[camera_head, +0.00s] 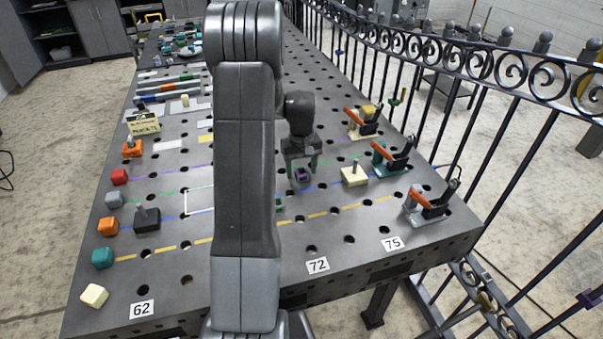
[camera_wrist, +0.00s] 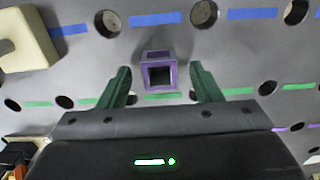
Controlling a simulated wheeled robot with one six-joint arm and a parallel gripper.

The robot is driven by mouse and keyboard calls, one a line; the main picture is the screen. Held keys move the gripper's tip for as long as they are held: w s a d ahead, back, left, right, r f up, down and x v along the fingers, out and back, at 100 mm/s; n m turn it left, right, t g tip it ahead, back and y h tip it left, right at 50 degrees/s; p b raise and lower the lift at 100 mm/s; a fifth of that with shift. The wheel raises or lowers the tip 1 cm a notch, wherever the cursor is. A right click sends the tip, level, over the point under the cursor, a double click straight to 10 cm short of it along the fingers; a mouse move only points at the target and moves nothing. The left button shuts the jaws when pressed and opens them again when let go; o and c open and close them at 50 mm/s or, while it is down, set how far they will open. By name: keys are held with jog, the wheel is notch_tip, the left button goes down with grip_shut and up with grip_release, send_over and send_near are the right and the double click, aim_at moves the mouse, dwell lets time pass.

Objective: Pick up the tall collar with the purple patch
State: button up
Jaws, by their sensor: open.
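The collar with purple on it (camera_wrist: 158,77) is a small square hollow piece standing on the grey table, its dark opening facing up. It sits between and slightly beyond the tips of my gripper (camera_wrist: 160,83) in the wrist view. The two green fingers are spread apart, with a gap on each side of the collar. In the head view the purple collar (camera_head: 303,174) shows just below my gripper (camera_head: 302,164). Another small dark piece with green (camera_head: 279,203) is partly hidden by my arm.
A cream block with a peg (camera_head: 354,175) stands to the right, also in the wrist view (camera_wrist: 25,40). Orange-handled clamps (camera_head: 430,204) line the right edge before a black railing (camera_head: 480,70). Coloured blocks (camera_head: 108,226) line the left edge. The table (camera_head: 345,275) is perforated with holes.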

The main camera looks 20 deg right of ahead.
jog(key=shift+f, duration=0.45)
jog(key=c, duration=1.2)
jog(key=shift+o, duration=0.2)
jog(key=shift+r, duration=0.1)
